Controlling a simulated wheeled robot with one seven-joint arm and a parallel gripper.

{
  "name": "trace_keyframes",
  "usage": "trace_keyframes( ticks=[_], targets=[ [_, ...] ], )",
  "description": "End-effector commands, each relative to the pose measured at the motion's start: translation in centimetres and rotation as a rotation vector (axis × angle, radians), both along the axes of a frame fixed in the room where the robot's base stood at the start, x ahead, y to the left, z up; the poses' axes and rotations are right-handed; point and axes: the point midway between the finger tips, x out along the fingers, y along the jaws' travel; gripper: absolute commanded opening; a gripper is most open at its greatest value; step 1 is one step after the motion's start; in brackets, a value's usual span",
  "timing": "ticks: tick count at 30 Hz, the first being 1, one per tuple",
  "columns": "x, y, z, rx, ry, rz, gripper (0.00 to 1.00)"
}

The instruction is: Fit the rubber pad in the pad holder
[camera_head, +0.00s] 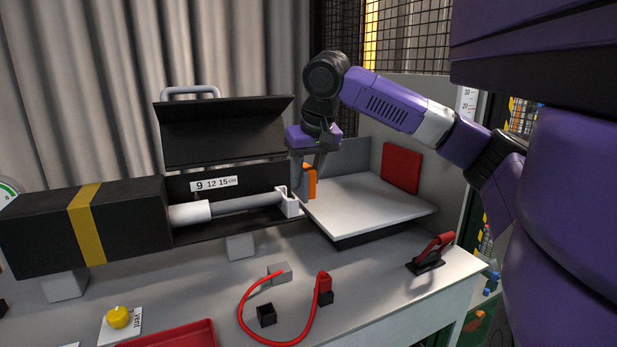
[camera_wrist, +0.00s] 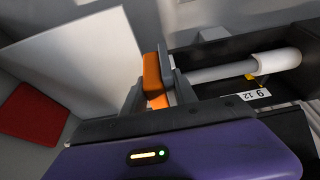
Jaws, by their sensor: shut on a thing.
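The orange rubber pad (camera_head: 309,181) is upright in my gripper (camera_head: 305,175), whose grey fingers are shut on it. In the wrist view the pad (camera_wrist: 152,77) shows beside a grey finger (camera_wrist: 168,62). The white pad holder (camera_head: 288,203) is a bracket at the right end of a grey rod. My gripper and the pad are just right of and slightly above the holder in the head view. I cannot tell whether pad and holder touch. In the wrist view the holder is hidden behind the finger and pad.
A grey plate (camera_head: 375,206) lies right of the holder, with a red square panel (camera_head: 401,167) behind it. The black housing's lid (camera_head: 225,133) stands open behind the rod. A red cable (camera_head: 243,312), small blocks and a red-handled lever (camera_head: 433,252) are at the front.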

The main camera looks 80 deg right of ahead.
Motion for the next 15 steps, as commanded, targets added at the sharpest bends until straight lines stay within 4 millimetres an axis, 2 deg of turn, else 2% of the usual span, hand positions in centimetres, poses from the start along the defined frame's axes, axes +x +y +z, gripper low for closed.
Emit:
trace_keyframes(
  ticks=[15],
  targets=[
    [2.4, -2.9, -0.2, 0.0, 0.001, 0.0, 0.0]
  ],
)
